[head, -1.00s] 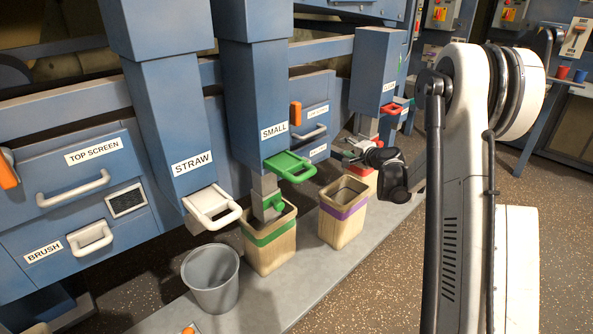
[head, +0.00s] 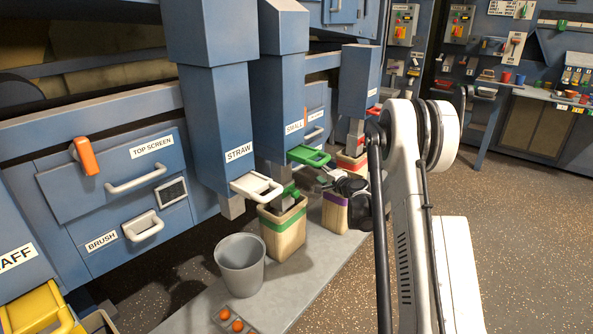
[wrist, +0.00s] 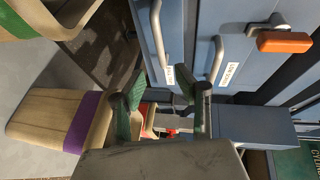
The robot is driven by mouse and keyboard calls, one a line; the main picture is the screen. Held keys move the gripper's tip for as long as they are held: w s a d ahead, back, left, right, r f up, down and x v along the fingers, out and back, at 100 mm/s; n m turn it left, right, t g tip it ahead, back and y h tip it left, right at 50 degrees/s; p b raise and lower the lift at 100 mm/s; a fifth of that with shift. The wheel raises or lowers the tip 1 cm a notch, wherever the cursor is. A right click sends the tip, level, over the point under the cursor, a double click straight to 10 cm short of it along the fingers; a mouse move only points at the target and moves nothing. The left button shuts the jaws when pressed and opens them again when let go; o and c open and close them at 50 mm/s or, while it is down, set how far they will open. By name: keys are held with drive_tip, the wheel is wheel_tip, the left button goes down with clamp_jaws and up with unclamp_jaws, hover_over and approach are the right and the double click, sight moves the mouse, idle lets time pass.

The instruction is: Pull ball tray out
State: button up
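My gripper (wrist: 155,90) is open and empty in the wrist view, its two green-padded fingers apart. In the head view my gripper (head: 335,182) hangs beside the purple-banded bin, partly hidden by my arm. In the wrist view two blue drawer fronts with pale handles (wrist: 158,32) (wrist: 216,60) lie beyond the fingers. Their white labels are too small to read surely, so I cannot tell if one is the ball tray. A small grey tray (head: 247,328) with orange balls (head: 237,325) sits low on the walkway in the head view, cut by the bottom edge.
A grey bucket (head: 240,266), a green-banded bin (head: 283,232) and a purple-banded bin (head: 334,214) stand on the walkway. Blue chutes (head: 213,130) hang above them. An orange lever (wrist: 284,42) juts near the drawers. Open speckled floor (head: 530,240) lies to the right.

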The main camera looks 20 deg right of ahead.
drive_tip(key=b+x, duration=0.3)
drive_tip(key=x, duration=1)
drive_tip(key=shift+w+d+f, duration=0.1)
drive_tip(key=shift+w+d, duration=0.05)
drive_tip(key=shift+w, duration=0.1)
drive_tip(key=shift+c, duration=0.5)
clamp_jaws()
